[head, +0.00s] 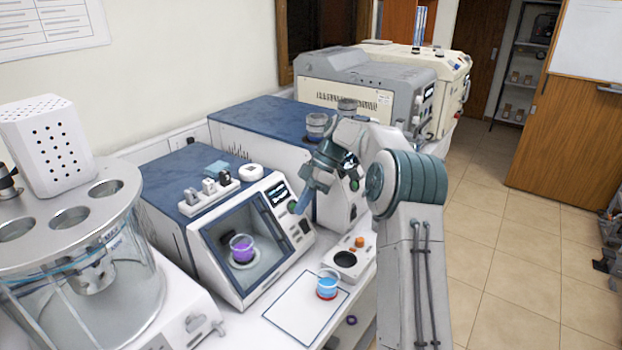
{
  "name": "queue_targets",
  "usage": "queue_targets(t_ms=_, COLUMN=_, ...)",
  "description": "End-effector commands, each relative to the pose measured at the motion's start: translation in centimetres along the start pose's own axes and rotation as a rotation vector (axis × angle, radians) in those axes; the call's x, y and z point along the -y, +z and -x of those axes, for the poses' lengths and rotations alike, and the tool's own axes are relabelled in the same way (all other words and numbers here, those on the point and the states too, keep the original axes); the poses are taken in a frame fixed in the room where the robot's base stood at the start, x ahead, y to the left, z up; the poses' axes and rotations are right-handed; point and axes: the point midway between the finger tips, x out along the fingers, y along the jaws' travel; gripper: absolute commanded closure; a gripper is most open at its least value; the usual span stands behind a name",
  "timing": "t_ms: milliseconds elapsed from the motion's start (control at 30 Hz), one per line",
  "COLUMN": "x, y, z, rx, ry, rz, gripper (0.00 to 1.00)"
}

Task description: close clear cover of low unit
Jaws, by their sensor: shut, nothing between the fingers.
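The low unit (165,180) is a white box with a blue top, left of centre in the head view. Its front has a dark-framed square opening, and a cup of purple liquid (241,248) stands inside the chamber. I cannot make out the clear cover apart from this opening, or tell its angle. My gripper (302,200) is shut and empty, pointing down and left beside the unit's control panel (280,197), at the right of the opening. I cannot tell whether its tips touch the unit. My arm hides part of the taller unit behind.
A cup of blue liquid (327,284) stands on a white mat (285,318) in front. A small device with an orange knob (359,241) is to its right. A glass bath (90,270) stands at left. A taller blue-topped unit (262,120) is behind. Open floor lies right.

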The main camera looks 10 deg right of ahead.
Motion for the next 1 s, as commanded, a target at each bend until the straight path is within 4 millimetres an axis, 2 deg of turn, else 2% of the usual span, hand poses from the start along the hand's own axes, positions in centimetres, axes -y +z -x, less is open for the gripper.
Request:
queue_targets(t_ms=600, x=-2.8, y=0.1, z=5.7, rx=0.002, ry=-0.002, rz=0.006, gripper=1.0)
queue_targets(t_ms=1000, x=-3.5, y=0.3, z=7.4, rx=0.003, ry=-0.003, rz=0.005, gripper=1.0)
